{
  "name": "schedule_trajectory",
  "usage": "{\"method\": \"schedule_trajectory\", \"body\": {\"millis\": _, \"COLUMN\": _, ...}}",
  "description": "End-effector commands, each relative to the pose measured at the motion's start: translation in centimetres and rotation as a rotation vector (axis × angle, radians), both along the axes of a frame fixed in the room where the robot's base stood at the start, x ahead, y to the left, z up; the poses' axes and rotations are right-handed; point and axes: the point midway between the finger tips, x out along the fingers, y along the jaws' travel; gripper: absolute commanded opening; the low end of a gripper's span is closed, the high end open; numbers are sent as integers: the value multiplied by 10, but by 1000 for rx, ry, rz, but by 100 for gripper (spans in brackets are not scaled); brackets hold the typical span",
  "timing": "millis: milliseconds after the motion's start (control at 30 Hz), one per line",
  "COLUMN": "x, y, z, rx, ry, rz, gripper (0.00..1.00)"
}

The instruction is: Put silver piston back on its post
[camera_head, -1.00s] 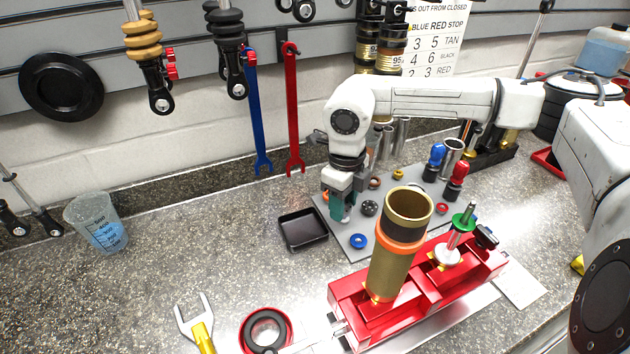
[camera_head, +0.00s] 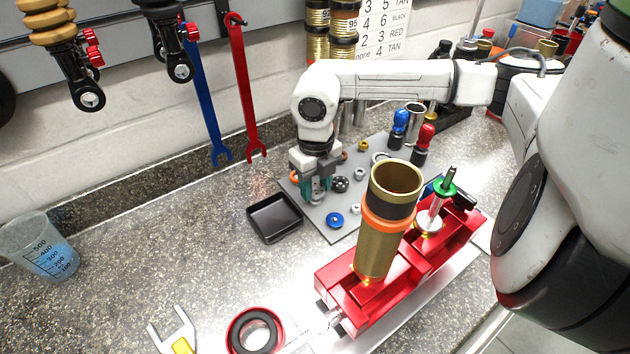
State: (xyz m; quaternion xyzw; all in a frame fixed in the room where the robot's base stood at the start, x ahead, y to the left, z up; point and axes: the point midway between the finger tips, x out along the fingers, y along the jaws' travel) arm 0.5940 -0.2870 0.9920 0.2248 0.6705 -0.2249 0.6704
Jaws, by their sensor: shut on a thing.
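My gripper (camera_head: 316,192) points down over the left part of the grey board (camera_head: 314,222), its teal fingers shut on a small silver piece that looks like the silver piston (camera_head: 317,196). The piece is partly hidden by the fingers, and I cannot tell whether it touches the board or a post. A dark round piston (camera_head: 341,184) is just right of the fingers. A blue ring (camera_head: 334,220) lies at the board's front. The silver piston's post cannot be made out.
A black tray (camera_head: 273,219) sits left of the board. The red vise (camera_head: 345,293) with a tall gold cylinder (camera_head: 376,245) stands in front. Blue (camera_head: 400,122) and red-topped (camera_head: 425,138) tools stand behind. A beaker (camera_head: 45,245) is far left.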

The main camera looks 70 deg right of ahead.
Motion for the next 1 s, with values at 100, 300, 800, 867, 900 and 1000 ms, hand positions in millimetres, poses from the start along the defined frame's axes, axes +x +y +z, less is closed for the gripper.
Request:
{"method": "schedule_trajectory", "body": {"millis": 100, "x": 0, "y": 0, "z": 0, "rx": 0, "ry": 0, "rz": 0, "gripper": 18}}
{"method": "schedule_trajectory", "body": {"millis": 300, "x": 0, "y": 0, "z": 0, "rx": 0, "ry": 0, "rz": 1, "gripper": 18}}
{"method": "schedule_trajectory", "body": {"millis": 800, "x": 0, "y": 0, "z": -6, "rx": 0, "ry": 0, "rz": 1, "gripper": 18}}
{"method": "schedule_trajectory", "body": {"millis": 867, "x": 0, "y": 0, "z": -7, "rx": 0, "ry": 0, "rz": 1, "gripper": 18}}
{"method": "schedule_trajectory", "body": {"millis": 900, "x": 0, "y": 0, "z": -9, "rx": 0, "ry": 0, "rz": 1, "gripper": 18}}
{"method": "schedule_trajectory", "body": {"millis": 1000, "x": 0, "y": 0, "z": -11, "rx": 0, "ry": 0, "rz": 1, "gripper": 18}}
